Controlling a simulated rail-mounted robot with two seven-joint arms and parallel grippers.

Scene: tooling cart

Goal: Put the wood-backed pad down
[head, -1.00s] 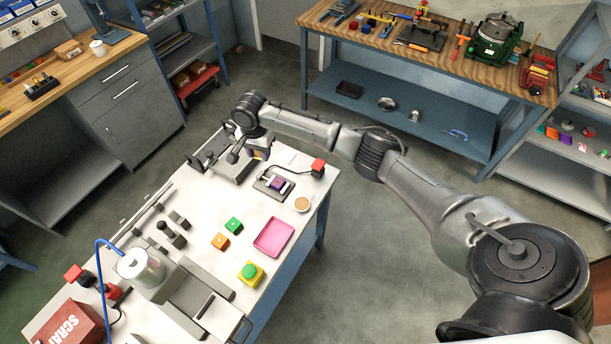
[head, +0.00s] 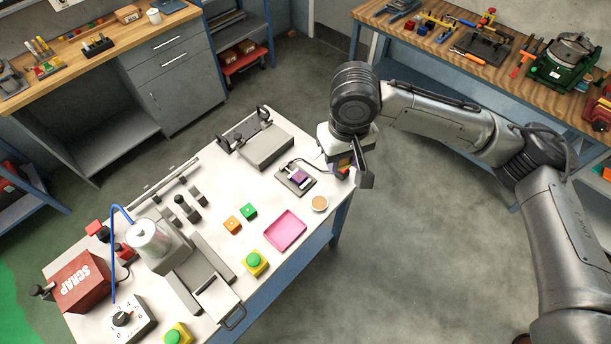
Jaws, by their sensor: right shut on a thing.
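My right gripper (head: 352,174) hangs at the far right corner of the white table (head: 290,230), pointing down. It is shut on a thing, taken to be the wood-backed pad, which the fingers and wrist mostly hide. Only small yellow, dark and reddish patches show between the fingers, and I cannot tell which belong to the pad. I cannot tell whether it touches the table. A round tan disc (head: 320,203) lies on the table just below the gripper in the picture. My left gripper is not in view.
Near the gripper stand a dark fixture with a purple block (head: 299,176) and a grey plate device (head: 265,147).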

